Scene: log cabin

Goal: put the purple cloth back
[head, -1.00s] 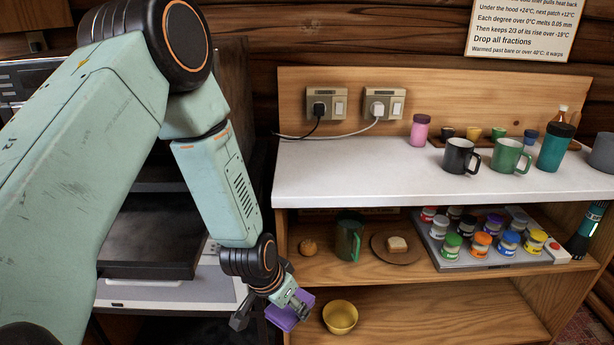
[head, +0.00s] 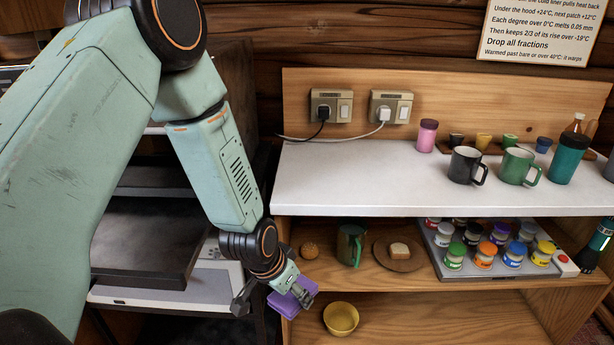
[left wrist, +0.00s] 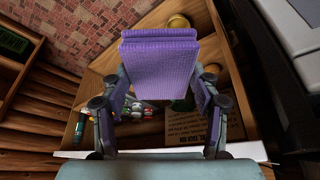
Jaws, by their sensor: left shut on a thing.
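The purple cloth (head: 287,302) is a folded, ribbed piece. My left gripper (head: 278,294) is shut on it and holds it in front of the left end of the lower shelf, left of the yellow bowl. My right gripper is not in view.
The lowest shelf (head: 440,318) holds a yellow bowl (head: 341,319). The white counter (head: 330,180) has free room at left.

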